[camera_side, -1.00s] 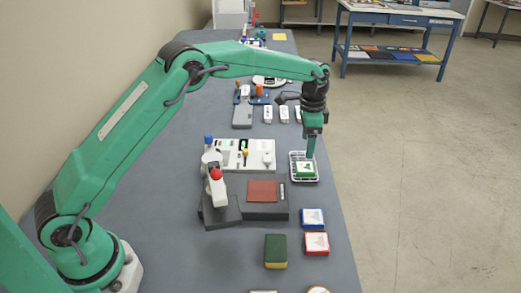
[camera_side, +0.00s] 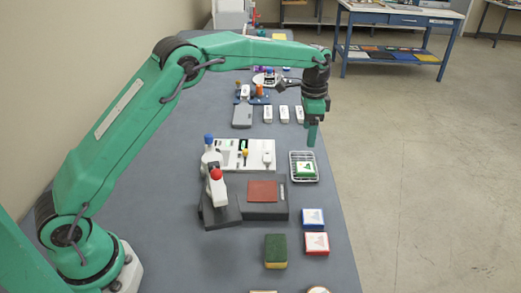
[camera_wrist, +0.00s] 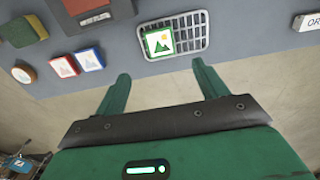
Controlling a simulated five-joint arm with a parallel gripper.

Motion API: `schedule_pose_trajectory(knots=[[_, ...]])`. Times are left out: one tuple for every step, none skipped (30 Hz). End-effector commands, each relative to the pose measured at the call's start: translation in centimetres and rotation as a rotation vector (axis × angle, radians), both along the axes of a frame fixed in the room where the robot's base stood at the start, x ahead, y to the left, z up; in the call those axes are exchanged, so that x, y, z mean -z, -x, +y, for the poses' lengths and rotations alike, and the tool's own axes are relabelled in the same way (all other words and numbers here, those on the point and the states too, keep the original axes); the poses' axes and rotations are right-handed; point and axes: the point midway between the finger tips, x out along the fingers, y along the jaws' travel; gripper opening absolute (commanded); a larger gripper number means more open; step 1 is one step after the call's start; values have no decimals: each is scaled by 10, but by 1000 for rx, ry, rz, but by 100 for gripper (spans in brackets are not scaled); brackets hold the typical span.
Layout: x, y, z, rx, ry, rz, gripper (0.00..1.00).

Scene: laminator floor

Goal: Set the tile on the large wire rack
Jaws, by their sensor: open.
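The green-edged tile (camera_side: 305,169) lies on the wire rack (camera_side: 303,154), towards its near end. My gripper (camera_side: 312,135) is above and beside the rack's far right corner, apart from the tile. In the wrist view its two green fingers (camera_wrist: 160,80) are spread with nothing between them.
A blue-edged tile (camera_side: 313,218) and a red-edged tile (camera_side: 316,243) lie nearer, beside a green and yellow sponge (camera_side: 276,251). A dark press with a red plate (camera_side: 262,191) stands left of them. The table's right edge is close to the rack.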

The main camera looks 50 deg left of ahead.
Motion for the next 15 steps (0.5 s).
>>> schedule_pose_trajectory(knots=[[-2, 0, 0, -2, 1, -2, 72], [-3, 1, 1, -4, 1, -4, 72], [-5, 2, 1, -7, 1, -6, 72], [-7, 3, 2, -11, 1, -8, 72], [-10, 5, 2, -15, 1, -10, 72], [-14, 7, 3, -22, 2, -16, 72], [-18, 9, 4, -28, 3, -20, 72], [-22, 11, 6, -36, 4, -25, 72], [-28, 15, 7, -48, 5, -33, 72], [-33, 18, 9, -57, 6, -39, 72], [-38, 22, 10, -66, 7, -45, 72], [-46, 27, 12, -82, 8, -54, 72], [-52, 31, 14, -93, 10, -61, 72], [-57, 36, 16, -105, 11, -69, 72], [-65, 42, 18, -122, 14, -79, 72]])
